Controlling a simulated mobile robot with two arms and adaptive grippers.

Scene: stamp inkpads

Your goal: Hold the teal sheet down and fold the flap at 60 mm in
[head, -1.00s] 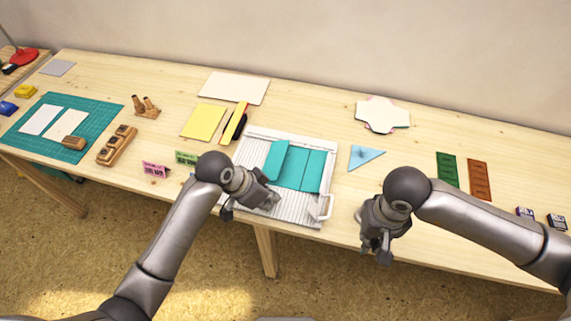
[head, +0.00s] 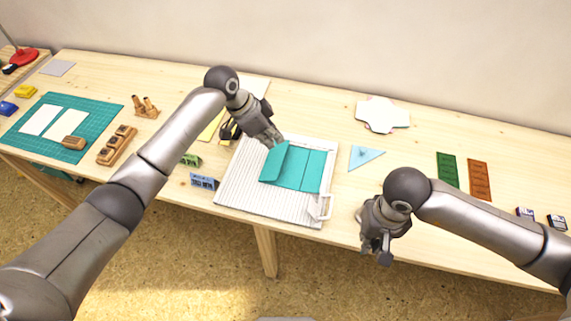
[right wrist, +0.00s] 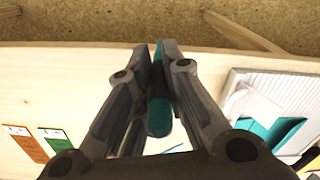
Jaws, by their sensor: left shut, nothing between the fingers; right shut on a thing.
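The teal sheet (head: 311,170) lies on the white grooved scoring board (head: 240,185), with upright crease lines across it. Its left flap (head: 274,163) looks tilted up from the board; its exact angle I cannot tell. My left gripper (head: 276,141) is shut and empty at the flap's far end, by the board's back edge; whether it touches the sheet is unclear. My right gripper (head: 376,255) is off the table's front edge, right of the board. In the right wrist view it is shut on a slim teal and dark tool (right wrist: 158,105). The sheet also shows there (right wrist: 270,132).
A light blue triangle (head: 365,157) lies right of the board, a white handle (head: 322,208) at its front right corner. Green (head: 447,170) and brown (head: 479,180) strips lie further right. Small cards, including a blue one (head: 202,182), stand left of the board.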

